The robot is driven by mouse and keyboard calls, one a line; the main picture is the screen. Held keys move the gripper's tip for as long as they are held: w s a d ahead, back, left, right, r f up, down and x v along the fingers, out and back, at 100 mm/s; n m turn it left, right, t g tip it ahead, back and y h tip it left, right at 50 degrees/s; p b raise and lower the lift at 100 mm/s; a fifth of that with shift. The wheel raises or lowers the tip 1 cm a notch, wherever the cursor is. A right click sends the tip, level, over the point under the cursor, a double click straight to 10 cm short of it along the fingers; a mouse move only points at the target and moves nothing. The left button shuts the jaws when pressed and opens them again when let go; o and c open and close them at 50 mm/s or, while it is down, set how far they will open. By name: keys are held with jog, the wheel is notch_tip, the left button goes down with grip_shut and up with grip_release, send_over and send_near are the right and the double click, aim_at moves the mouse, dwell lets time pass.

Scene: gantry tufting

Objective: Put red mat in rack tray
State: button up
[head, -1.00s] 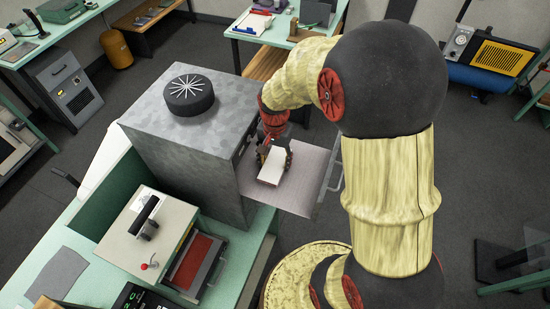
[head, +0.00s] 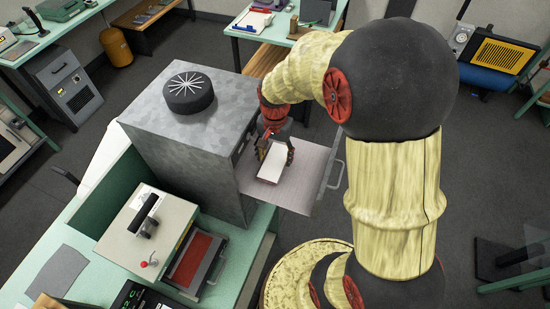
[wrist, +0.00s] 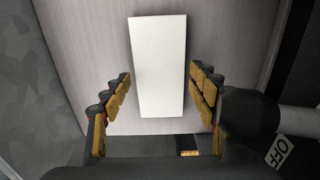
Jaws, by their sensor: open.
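A red mat (head: 194,260) lies in the open front of the beige press on the green bench, at lower left in the head view. The rack tray appears to be the pale flat surface (head: 308,172) standing out from the grey metal cabinet. A white slab (head: 273,160) is over this surface; it also shows in the wrist view (wrist: 158,65). My gripper (head: 272,148) is at the slab, with its fingers (wrist: 160,95) open on either side and gaps between them and the slab. The red mat is out of the wrist view.
The grey cabinet (head: 180,130) carries a round black vent. The beige press (head: 147,222) with a black handle stands in front of it. The tray's front panel with a handle (head: 334,172) stands at its right end. Dark floor lies beyond.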

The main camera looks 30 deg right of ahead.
aim_at(275, 162)
notch_tip(275, 162, up, 11)
jog(key=shift+f+b, duration=0.2)
jog(key=shift+b, duration=0.25)
jog(key=shift+s, duration=0.1)
